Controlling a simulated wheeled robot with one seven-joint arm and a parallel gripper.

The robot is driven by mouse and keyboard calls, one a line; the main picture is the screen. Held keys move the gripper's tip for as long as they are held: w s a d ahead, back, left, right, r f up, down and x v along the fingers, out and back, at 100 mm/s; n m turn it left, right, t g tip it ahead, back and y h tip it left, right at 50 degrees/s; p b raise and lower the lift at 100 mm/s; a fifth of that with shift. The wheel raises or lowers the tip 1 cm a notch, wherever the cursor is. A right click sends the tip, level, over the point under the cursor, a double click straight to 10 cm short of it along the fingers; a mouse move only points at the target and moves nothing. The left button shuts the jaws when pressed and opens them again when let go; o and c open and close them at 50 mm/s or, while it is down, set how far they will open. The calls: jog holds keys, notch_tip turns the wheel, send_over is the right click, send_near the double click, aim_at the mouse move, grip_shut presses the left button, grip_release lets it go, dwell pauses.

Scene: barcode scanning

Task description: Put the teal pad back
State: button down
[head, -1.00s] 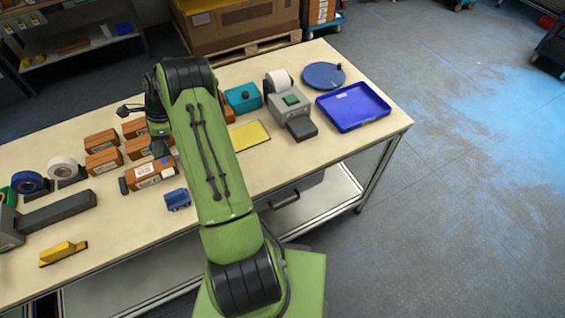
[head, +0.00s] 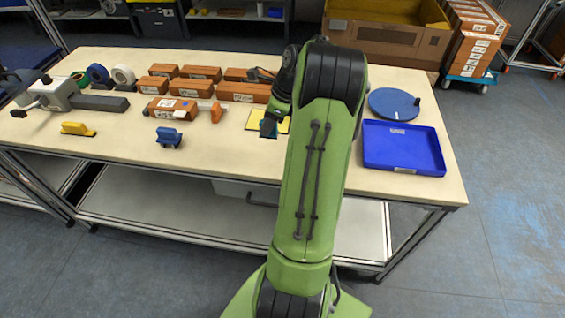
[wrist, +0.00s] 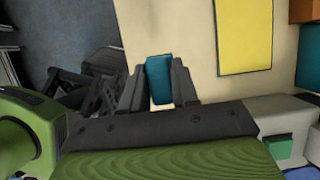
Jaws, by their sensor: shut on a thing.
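The teal pad (wrist: 160,80) is between the two fingers of my gripper (wrist: 161,88) in the wrist view; my gripper is shut on it. How high the pad is above the table I cannot tell.
A blue tray (head: 403,148) and a round blue disc (head: 393,103) are at the table's right end. Several brown boxes (head: 198,73) stand left of my arm, with a blue-handled stamp (head: 169,138) nearer the front. A grey device (wrist: 285,118) is at the wrist view's right. Open tabletop lies front left.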

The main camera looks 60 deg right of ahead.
jog(key=f+b, duration=0.1)
jog(key=f, duration=0.2)
jog(key=f+b, duration=0.1)
jog(key=f, duration=0.2)
jog(key=f+b, duration=0.1)
jog(key=f, duration=0.3)
jog(key=shift+w, duration=0.25)
jog(key=shift+r, duration=0.15)
jog(key=c, duration=0.8)
grip_release()
jog(key=shift+c, duration=0.2)
